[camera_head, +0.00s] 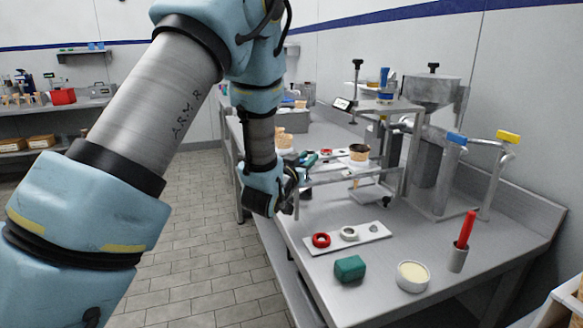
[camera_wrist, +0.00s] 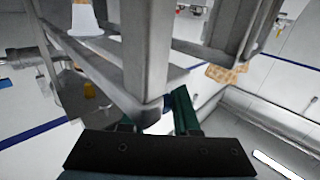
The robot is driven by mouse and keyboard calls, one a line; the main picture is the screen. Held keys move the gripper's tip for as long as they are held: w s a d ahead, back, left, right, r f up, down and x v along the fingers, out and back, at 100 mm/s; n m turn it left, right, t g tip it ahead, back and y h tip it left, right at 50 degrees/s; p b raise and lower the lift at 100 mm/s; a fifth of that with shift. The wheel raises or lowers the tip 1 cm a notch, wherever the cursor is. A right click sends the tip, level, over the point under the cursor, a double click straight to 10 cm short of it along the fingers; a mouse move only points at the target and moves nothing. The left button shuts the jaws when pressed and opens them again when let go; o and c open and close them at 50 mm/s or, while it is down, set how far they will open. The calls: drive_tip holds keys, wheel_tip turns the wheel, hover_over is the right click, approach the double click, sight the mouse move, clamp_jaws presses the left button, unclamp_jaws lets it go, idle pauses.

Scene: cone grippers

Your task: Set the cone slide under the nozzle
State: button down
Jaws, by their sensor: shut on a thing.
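The cone slide (camera_head: 335,172) appears as pale metal rails on the bench, with a wafer cone (camera_head: 358,153) in a dark ring at its right end. My gripper (camera_head: 311,160) is at the slide's left end, its teal fingers beside a small white and red part. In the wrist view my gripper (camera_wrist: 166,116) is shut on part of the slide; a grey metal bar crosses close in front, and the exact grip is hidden.
A metal stand with a hopper (camera_head: 432,90) rises behind the slide. In front lie a white strip (camera_head: 345,238) with rings, a green block (camera_head: 350,268), a round tub (camera_head: 412,276) and a cup with a red handle (camera_head: 458,258). Bare bench lies between them.

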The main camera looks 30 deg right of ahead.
drive_tip(key=d, duration=0.3)
drive_tip(key=shift+s+b, duration=0.15)
drive_tip(key=shift+b, duration=0.2)
drive_tip(key=c, duration=0.7)
unclamp_jaws()
drive_tip(key=b+v, duration=0.3)
drive_tip(key=v, duration=0.7)
drive_tip(key=shift+s+a, duration=0.3)
